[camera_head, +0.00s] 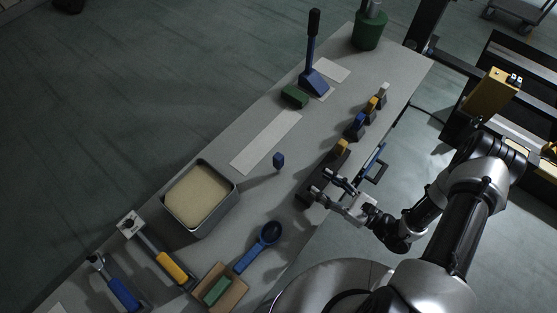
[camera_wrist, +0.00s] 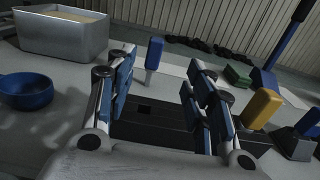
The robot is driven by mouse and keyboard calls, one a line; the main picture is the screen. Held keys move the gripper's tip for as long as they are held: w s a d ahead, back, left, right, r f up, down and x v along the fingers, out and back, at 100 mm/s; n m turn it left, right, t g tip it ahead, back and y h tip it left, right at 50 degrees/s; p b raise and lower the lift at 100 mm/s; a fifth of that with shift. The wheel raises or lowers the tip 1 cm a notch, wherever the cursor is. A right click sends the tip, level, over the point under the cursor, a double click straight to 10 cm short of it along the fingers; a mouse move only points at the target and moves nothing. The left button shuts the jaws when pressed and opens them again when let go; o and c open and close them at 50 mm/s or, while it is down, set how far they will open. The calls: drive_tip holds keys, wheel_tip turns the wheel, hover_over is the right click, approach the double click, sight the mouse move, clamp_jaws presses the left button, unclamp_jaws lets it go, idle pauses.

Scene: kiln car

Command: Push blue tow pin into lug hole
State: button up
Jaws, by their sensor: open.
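A blue-headed pin (camera_head: 278,160) with a thin pale shank stands upright on the grey bench, apart from my gripper. It also shows beyond my fingers in the wrist view (camera_wrist: 154,53). My gripper (camera_head: 321,183) is open and empty, low over a long dark block (camera_wrist: 150,128) at the bench's right edge. A dark square opening (camera_wrist: 144,109) shows in the block between the fingers; I cannot tell if it is the lug hole. A yellow-topped piece (camera_head: 341,146) stands close beyond the gripper. A blue-topped piece (camera_head: 358,120) stands behind it on a dark base.
A sand-filled metal tray (camera_head: 236,196) and a blue round-headed tool (camera_head: 268,234) lie left and in front. A blue lever (camera_head: 313,77), green block (camera_head: 295,97) and green canister (camera_head: 369,35) stand toward the far end. A pale strip (camera_head: 265,143) lies clear mid-bench.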

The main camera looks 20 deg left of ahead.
sight(282, 159)
drive_tip(key=b+x, duration=0.1)
drive_tip(key=x, duration=0.5)
drive_tip(key=b+x, duration=0.1)
drive_tip(key=x, duration=0.5)
drive_tip(key=shift+f, duration=0.2)
drive_tip(key=shift+s+b+x, duration=0.1)
drive_tip(key=shift+b+x, duration=0.2)
drive_tip(key=shift+x, duration=1.05)
drive_tip(key=shift+s+b+x, duration=0.15)
drive_tip(key=shift+b+x, duration=0.15)
drive_tip(key=shift+x, duration=1.05)
drive_tip(key=shift+a, duration=0.1)
drive_tip(key=shift+c, duration=0.3)
clamp_jaws()
